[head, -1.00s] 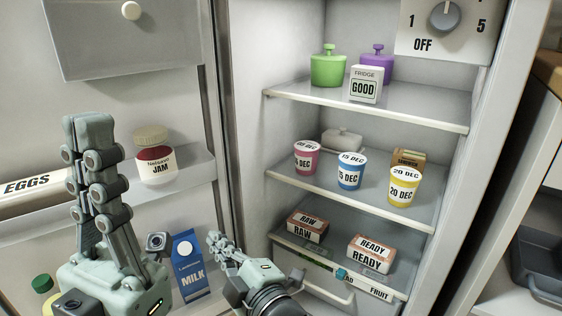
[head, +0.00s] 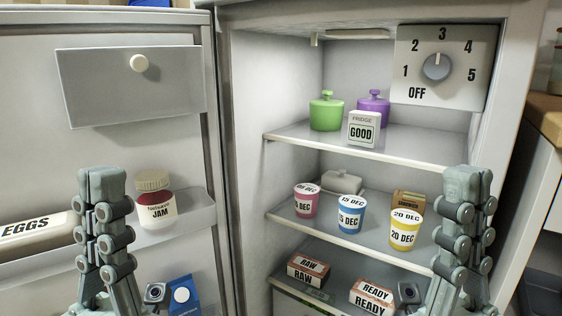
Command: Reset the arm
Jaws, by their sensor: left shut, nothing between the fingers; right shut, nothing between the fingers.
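My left gripper (head: 102,182) stands upright and shut in front of the open fridge door, with nothing in it. It covers part of the door shelf near the jam jar (head: 156,203). My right gripper (head: 467,182) also stands upright, shut and empty, in front of the fridge's right side wall. It is to the right of the yellow 20 DEC pot (head: 404,231) and appears nearer to me than the shelves. The lower parts of both grippers run down to the bottom edge of the view.
The open fridge holds green (head: 326,112) and purple (head: 373,106) lidded pots, a GOOD block (head: 363,130), dated pots, and RAW (head: 307,270) and READY (head: 371,297) packs. A dial (head: 436,67) is at top right. The door holds an egg box (head: 35,232) and milk (head: 183,296).

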